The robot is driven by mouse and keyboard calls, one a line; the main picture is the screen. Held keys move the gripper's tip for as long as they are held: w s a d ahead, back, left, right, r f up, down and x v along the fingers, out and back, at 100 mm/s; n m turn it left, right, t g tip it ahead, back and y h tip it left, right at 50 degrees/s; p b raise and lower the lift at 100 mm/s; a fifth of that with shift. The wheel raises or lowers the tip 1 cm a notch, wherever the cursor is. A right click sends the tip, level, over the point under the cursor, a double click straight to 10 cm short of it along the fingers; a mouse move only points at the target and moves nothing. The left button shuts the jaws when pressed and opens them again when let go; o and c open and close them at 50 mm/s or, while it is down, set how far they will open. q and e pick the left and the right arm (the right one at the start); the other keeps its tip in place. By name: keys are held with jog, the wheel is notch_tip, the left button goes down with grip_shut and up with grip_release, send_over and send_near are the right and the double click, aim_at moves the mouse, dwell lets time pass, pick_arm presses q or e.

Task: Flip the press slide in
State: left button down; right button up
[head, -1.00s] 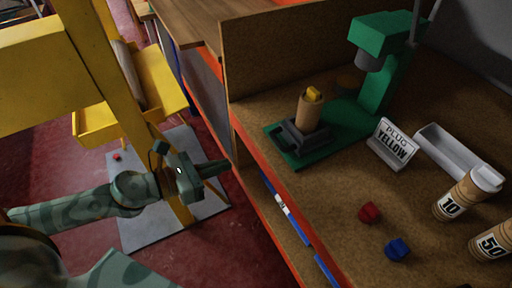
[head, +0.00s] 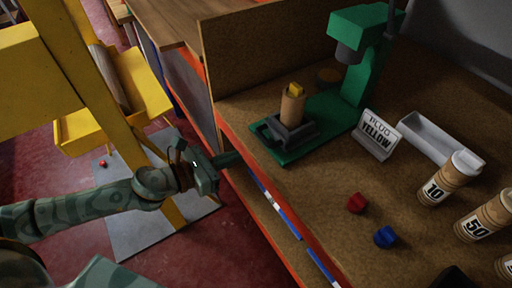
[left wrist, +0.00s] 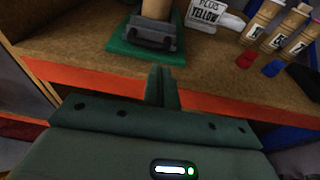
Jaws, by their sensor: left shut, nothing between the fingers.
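The green press (head: 363,55) stands on the bench with its head raised over its base. Its dark grey slide (head: 290,134) sits at the front end of the green base, out from under the press head. A cardboard tube (head: 292,106) stands upright in the slide with a yellow plug (head: 296,89) in its top. In the left wrist view, the slide (left wrist: 150,34) is ahead of the fingers, the tube cut off above. My left gripper (head: 236,158) is shut and empty at the bench's front edge, left of the slide and apart from it.
A "PLUG YELLOW" sign (head: 376,135), a grey tray (head: 427,138), red (head: 356,203) and blue (head: 385,237) plugs and numbered tubes (head: 449,178) are right of the press. A wooden panel (head: 270,45) stands behind the press. The orange bench edge (head: 262,173) lies by my gripper.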

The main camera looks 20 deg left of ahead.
pick_arm(q)
send_near(283, 135)
jog(key=shift+w+d+f+b, duration=0.2)
jog(key=shift+w+f, duration=0.05)
jog(key=shift+f, duration=0.35)
jog(key=shift+w+d+f+b, duration=0.15)
jog(key=shift+w+f, duration=0.15)
jog(key=shift+f, duration=0.25)
jog(key=x, duration=0.3)
jog(key=r+p+x, duration=0.1)
jog(key=x, duration=0.4)
jog(key=shift+w+d+r+p, duration=0.35)
jog(key=shift+d, duration=0.05)
